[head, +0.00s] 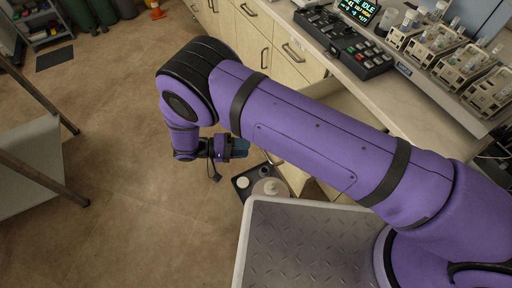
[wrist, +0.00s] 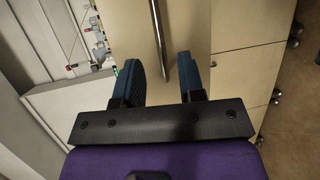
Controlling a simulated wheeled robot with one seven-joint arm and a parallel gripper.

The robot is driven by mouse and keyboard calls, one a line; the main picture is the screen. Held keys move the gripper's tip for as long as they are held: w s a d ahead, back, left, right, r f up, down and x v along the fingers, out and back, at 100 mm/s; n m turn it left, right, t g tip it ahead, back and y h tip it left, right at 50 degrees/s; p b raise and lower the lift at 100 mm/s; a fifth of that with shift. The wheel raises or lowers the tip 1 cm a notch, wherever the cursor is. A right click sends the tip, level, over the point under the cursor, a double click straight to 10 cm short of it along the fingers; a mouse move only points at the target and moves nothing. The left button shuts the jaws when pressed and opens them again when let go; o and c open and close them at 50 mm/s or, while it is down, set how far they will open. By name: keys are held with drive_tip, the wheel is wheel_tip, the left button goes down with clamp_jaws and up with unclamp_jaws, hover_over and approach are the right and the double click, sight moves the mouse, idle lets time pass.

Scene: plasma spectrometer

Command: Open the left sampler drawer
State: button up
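My gripper (head: 238,148) hangs beyond the bent arm in the head view, low beside the cabinet fronts. In the wrist view my gripper (wrist: 160,72) is open, with its two dark blue fingers apart. A metal bar handle (wrist: 158,40) on a pale wooden front (wrist: 190,25) runs between the fingers in that view, with gaps on both sides. I cannot tell its depth relative to the fingertips. A pale hollow (head: 345,102) below the counter edge looks like the inside of a pulled-out drawer, but my arm hides most of it.
The counter (head: 400,100) holds a control panel (head: 345,40) and sampler racks (head: 465,75). Closed cabinet fronts (head: 285,70) with bar handles line the back. A dark tray (head: 241,184) with round items lies below the gripper. Open floor (head: 120,130) spreads to the left.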

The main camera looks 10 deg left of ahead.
drive_tip(key=v, duration=0.4)
drive_tip(key=shift+a, duration=0.1)
idle(0.4)
